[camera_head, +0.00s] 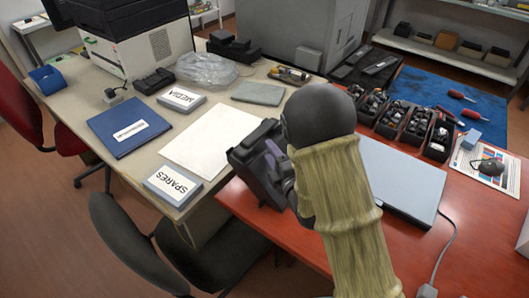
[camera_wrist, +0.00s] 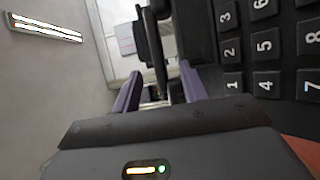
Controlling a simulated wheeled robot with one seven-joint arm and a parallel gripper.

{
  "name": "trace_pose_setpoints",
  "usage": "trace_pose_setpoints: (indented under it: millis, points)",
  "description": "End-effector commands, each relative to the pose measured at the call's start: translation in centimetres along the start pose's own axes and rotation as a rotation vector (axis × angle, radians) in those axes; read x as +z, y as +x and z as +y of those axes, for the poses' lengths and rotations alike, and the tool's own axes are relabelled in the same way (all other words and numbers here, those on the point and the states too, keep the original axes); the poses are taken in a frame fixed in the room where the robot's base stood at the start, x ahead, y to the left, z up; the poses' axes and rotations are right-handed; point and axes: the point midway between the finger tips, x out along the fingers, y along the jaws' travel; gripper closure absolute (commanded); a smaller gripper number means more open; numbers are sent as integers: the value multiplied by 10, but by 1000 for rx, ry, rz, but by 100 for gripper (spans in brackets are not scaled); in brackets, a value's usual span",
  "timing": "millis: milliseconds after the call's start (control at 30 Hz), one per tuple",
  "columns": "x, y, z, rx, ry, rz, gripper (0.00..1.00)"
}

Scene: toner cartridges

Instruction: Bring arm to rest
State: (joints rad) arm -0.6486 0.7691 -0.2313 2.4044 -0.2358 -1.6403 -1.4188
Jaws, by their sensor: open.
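My arm reaches over the red table in the head view, its forearm in a tan ribbed sleeve. My gripper (camera_head: 272,160) is at the left end of the red table, close to a black desk phone (camera_head: 247,147). In the wrist view my gripper (camera_wrist: 158,92) shows two purple fingers spread apart, with nothing clearly held between them. The phone's large number keys (camera_wrist: 264,47) fill the right side of that view. A dark upright part stands beyond the fingers. I cannot tell whether the fingers touch the phone.
A closed grey laptop (camera_head: 400,180) lies right of my arm. Black bins (camera_head: 392,118) of parts stand behind it on the red table (camera_head: 460,235). The beige desk (camera_head: 85,95) holds a blue binder (camera_head: 127,125), labelled boxes and a printer. A black chair (camera_head: 130,240) stands in front.

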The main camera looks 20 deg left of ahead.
Motion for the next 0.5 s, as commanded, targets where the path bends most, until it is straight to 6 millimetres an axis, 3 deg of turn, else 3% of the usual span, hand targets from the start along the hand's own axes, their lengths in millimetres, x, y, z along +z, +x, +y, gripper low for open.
trace_pose_setpoints:
  millis: [500]
  points:
    - [4,-7,7,17,-1,0,57]
